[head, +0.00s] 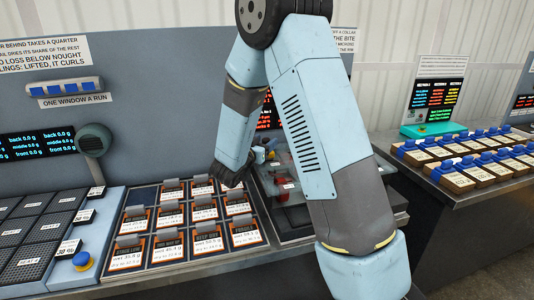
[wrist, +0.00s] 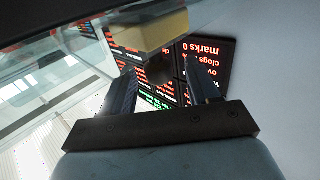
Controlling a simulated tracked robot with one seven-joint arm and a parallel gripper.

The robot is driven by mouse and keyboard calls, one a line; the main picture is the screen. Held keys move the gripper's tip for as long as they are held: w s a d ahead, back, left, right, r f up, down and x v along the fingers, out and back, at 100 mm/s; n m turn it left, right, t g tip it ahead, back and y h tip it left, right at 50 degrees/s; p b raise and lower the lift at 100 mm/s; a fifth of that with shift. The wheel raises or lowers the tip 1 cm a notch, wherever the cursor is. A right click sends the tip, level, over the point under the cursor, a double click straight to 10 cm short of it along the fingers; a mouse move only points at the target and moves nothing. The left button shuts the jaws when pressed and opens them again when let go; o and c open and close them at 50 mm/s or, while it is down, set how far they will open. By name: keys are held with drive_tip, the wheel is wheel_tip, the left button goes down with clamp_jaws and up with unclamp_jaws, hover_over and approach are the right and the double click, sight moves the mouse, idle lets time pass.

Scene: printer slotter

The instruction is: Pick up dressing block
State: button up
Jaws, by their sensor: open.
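A tan, yellowish block (wrist: 150,28), which looks like the dressing block, shows upside down or tilted at the top of the wrist view. Part of it is cut off by a dark edge. My gripper (wrist: 160,66) is open, its two dark fingers apart with nothing between them. The block appears just beyond the fingertips, apart from them; the exact gap cannot be told. In the head view my gripper is at the clear-sided machine right of the card tray, partly hidden by my arm, and the block cannot be made out clearly.
A tray of labelled cards (head: 133,262) lies left of the machine (head: 296,212). A blue button (head: 82,260) sits at its left. A right-hand bench (head: 480,200) holds rows of blue-topped blocks. Dark screens with red and green text (wrist: 205,70) stand behind the fingers. Clear panels (wrist: 50,85) are close by.

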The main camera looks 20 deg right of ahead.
clamp_jaws()
idle(0.6)
drive_tip(key=shift+r, duration=0.1)
